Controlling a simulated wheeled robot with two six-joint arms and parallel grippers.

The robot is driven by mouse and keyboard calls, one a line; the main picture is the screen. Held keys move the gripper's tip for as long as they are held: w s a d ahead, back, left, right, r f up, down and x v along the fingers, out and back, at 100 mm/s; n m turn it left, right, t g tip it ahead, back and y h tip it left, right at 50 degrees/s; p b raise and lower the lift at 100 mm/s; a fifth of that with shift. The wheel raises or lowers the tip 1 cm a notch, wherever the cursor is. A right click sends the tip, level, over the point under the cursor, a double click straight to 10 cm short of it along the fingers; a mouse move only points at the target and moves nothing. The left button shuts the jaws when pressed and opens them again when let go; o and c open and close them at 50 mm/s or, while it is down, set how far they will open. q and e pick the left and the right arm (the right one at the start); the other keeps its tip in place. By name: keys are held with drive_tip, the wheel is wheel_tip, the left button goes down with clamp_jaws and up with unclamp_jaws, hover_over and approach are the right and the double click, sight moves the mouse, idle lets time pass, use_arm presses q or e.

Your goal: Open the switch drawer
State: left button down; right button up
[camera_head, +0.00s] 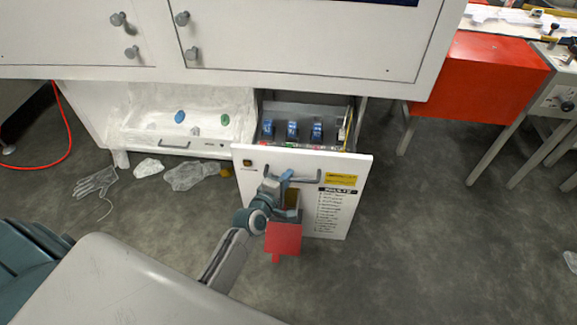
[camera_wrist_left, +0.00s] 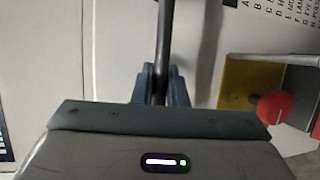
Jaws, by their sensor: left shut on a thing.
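The switch drawer (camera_head: 260,165) is a white-fronted drawer under the cabinet. It stands pulled out, and several blue switches (camera_head: 292,130) show inside it. A dark bar handle (camera_head: 300,179) runs across its front. My left gripper (camera_head: 282,178) is shut on the handle. In the left wrist view the gripper's blue-grey fingers (camera_wrist_left: 160,86) sit around the handle bar (camera_wrist_left: 164,45). A red block and a yellowish part show beside the wrist, in front of the drawer. My right gripper is not in view.
A white cabinet (camera_head: 300,40) with round knobs is above. A clear-lined tray (camera_head: 150,120) is left of the drawer. A glove (camera_head: 96,181) and crumpled plastic (camera_head: 190,175) lie on the floor. A red box (camera_head: 480,80) stands right. Floor right of the drawer is clear.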

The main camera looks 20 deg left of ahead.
use_arm(q)
drive_tip(key=s+d, duration=0.2)
drive_tip(key=s, duration=0.5)
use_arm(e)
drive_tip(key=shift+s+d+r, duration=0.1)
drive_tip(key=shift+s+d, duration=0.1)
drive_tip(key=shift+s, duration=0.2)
use_arm(q)
drive_tip(key=c, duration=1.5)
unclamp_jaws()
drive_tip(key=shift+o, duration=0.2)
drive_tip(key=v, duration=1.1)
drive_tip(key=shift+b, duration=0.4)
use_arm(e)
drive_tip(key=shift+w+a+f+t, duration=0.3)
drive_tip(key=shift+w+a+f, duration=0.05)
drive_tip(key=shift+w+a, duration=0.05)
